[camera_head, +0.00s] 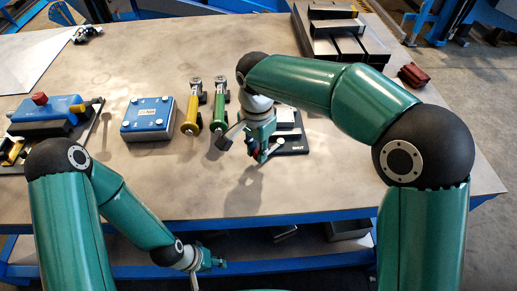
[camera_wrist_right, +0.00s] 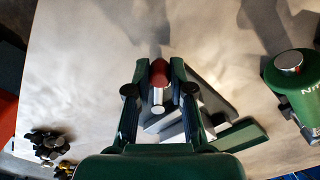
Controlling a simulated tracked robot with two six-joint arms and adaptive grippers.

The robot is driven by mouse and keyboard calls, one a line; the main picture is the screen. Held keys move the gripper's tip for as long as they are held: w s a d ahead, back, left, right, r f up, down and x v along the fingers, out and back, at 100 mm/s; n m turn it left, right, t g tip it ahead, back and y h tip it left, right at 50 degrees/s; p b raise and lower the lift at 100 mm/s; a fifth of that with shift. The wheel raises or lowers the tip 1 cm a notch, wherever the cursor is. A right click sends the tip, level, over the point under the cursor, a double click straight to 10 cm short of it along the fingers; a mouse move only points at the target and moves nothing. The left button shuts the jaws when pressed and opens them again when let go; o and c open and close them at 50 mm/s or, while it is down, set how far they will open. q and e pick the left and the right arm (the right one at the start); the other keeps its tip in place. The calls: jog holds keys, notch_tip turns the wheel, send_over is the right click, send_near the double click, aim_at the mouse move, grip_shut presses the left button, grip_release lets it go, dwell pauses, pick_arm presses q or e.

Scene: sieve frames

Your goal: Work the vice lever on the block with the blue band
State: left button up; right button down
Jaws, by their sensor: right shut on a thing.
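The vice block (camera_head: 288,136) stands on a dark base with a pale label, right of the green tool in the head view. My right arm partly covers it, and I cannot make out a blue band. My right gripper (camera_head: 258,152) is at the block's left front side. In the right wrist view the right gripper (camera_wrist_right: 160,88) is shut on the lever (camera_wrist_right: 158,96), which has a red knob and a pale metal shaft. The block shows partly behind the fingers there. My left gripper (camera_head: 210,263) hangs low in front of the table edge, away from the block; its fingers are too small to read.
A green tool (camera_head: 219,113) and a yellow tool (camera_head: 192,116) lie left of the block. Further left are a blue box (camera_head: 148,125) and a blue device with a red knob (camera_head: 50,108). A dark tray (camera_head: 349,50) stands behind. The table (camera_head: 330,185) is clear in front.

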jog(key=shift+w+r, duration=0.15)
jog(key=c, duration=1)
grip_release()
notch_tip(320, 180, up, 12)
jog(key=shift+f, duration=0.1)
jog(key=shift+f, duration=0.1)
